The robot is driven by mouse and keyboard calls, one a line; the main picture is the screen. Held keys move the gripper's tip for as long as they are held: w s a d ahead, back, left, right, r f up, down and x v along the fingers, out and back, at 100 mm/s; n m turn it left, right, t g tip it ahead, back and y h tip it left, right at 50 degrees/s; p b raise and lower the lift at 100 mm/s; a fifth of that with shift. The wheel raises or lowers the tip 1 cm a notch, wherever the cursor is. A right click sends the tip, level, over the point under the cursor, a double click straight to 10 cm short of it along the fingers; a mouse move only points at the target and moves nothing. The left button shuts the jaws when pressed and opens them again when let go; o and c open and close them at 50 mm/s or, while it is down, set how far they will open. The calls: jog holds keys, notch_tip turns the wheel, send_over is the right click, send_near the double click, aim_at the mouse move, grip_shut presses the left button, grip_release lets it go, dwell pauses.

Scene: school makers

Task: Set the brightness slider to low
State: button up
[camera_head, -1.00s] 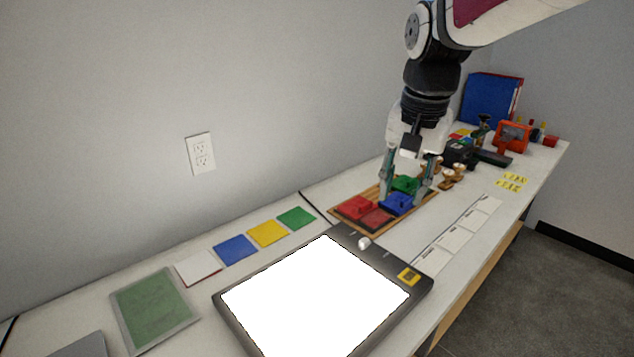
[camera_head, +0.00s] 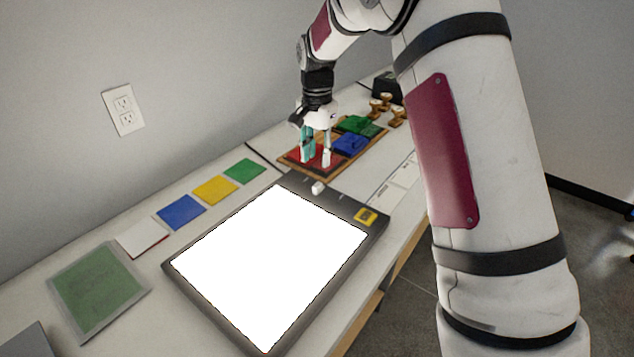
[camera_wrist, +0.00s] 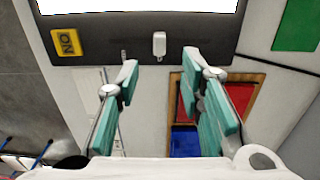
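The light box (camera_head: 178,284) lies flat on the table with a glowing white panel. Its brightness slider is a small white knob (camera_head: 318,187) on the dark border at the far end. In the wrist view the knob (camera_wrist: 159,44) stands upright near the top middle, right of a yellow ON label (camera_wrist: 68,43). My gripper (camera_head: 316,163) points down over the red part of the block tray, just beyond the knob. In the wrist view my gripper (camera_wrist: 160,66) is open, fingers apart and empty, with the knob ahead between the fingertip lines. No contact with the knob shows.
A wooden tray (camera_head: 352,157) of red, green and blue blocks lies just beyond the light box. Colored squares, including a yellow one (camera_head: 214,189), line the wall side. A green sheet (camera_head: 97,286) lies at left. My arm covers the right side.

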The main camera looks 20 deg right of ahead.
aim_at(317, 184)
notch_tip(317, 184, down, 9)
jog(key=shift+f, duration=0.1)
dwell(0.4)
grip_shut()
